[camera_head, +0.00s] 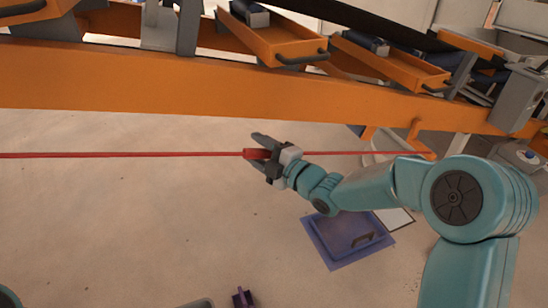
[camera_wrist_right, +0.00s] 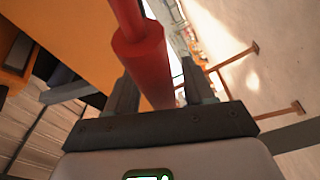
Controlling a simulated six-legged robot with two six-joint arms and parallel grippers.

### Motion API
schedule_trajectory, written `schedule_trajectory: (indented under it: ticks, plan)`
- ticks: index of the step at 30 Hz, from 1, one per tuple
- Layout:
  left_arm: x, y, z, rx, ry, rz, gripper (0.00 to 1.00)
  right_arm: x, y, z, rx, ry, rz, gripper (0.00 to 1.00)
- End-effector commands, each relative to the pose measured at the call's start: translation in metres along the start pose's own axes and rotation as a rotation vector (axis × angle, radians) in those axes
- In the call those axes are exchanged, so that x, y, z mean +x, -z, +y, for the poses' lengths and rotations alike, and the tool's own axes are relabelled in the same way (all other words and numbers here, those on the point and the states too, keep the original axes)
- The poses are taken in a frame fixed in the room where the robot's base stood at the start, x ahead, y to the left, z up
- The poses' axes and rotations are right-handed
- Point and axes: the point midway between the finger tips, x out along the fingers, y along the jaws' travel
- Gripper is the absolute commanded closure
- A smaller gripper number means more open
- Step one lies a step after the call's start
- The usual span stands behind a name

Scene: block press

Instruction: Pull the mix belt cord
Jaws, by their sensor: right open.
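The red cord (camera_head: 120,155) runs level across the head view, in front of the orange conveyor frame. A thicker red grip (camera_head: 255,154) sits on it near the middle. My right gripper (camera_head: 258,156) is at this grip, its fingers on either side of it. In the right wrist view, the red grip (camera_wrist_right: 145,70) passes between the open fingers of the gripper (camera_wrist_right: 158,90). I cannot tell whether a finger touches it. My left gripper is not in view.
The orange conveyor beam (camera_head: 200,85) spans the scene behind the cord, with orange trays (camera_head: 275,40) above it. A small purple object (camera_head: 242,298) is at the bottom. The floor at left is clear.

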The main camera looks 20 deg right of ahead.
Motion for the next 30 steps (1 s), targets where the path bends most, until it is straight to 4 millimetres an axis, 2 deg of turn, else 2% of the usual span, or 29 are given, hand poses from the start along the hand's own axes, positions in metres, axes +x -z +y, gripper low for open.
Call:
schedule_trajectory:
  ticks: [5, 12, 18, 24, 30]
  plan:
    - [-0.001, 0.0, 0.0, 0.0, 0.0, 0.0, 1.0, -0.033, -0.001, 0.001, 0.0, -0.001, -0.004, 0.47]
    - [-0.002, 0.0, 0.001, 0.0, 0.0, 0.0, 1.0, -0.099, -0.002, 0.001, -0.001, -0.001, -0.006, 0.47]
    - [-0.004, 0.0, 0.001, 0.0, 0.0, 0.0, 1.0, -0.14, -0.001, 0.001, 0.0, -0.001, -0.004, 0.47]
    - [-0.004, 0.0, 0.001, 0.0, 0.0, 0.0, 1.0, -0.158, 0.0, 0.0, 0.0, -0.001, -0.002, 0.47]
    - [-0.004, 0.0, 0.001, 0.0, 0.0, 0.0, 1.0, -0.159, 0.001, 0.0, 0.0, 0.0, 0.0, 0.47]
